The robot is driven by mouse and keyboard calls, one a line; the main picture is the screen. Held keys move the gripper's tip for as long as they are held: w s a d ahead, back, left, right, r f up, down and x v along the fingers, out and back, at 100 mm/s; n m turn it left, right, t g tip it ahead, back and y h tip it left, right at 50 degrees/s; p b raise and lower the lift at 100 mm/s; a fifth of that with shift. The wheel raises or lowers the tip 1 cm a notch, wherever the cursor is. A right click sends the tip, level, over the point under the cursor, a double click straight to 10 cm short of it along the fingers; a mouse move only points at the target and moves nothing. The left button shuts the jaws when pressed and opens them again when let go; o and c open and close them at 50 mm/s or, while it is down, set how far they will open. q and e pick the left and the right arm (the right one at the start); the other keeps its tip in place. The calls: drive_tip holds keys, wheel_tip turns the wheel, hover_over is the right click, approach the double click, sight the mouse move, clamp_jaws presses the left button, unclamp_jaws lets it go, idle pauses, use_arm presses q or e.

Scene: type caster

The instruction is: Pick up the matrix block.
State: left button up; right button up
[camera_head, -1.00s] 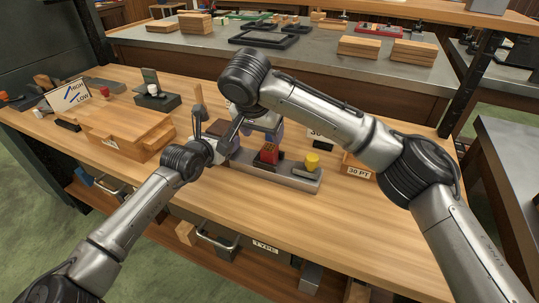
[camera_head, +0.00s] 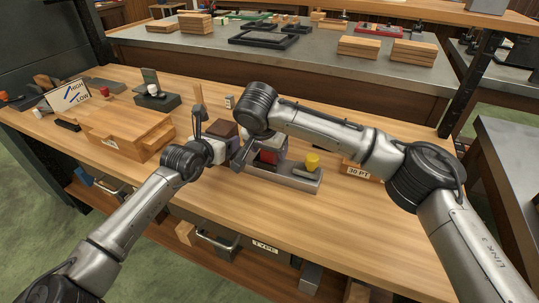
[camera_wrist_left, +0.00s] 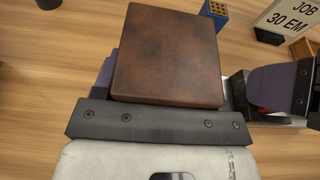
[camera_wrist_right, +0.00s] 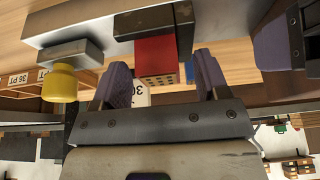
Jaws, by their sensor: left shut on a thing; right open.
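A red block (camera_head: 268,157) with brass-coloured dots on one face sits on the long grey metal bed of the caster (camera_head: 298,181). In the right wrist view the red block (camera_wrist_right: 157,53) lies between the purple fingertips of my right gripper (camera_wrist_right: 161,68), which is open. A dark bar crosses above it there. A blue dotted block (camera_wrist_left: 214,9) also shows in the left wrist view; I cannot tell which is the matrix block.
A yellow knob (camera_head: 312,161) stands at the bed's right end, close to my right gripper. A 30 PT bin (camera_head: 358,170) is at right. The bench front is clear.

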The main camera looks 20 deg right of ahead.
drive_tip(key=c, duration=1.1)
wheel_tip(320, 180, up, 10)
drive_tip(key=shift+r, duration=0.1)
idle(0.7)
use_arm(q)
drive_tip(key=o, duration=1)
drive_tip(key=shift+s+a, duration=0.1)
drive_tip(key=shift+v, duration=3.9)
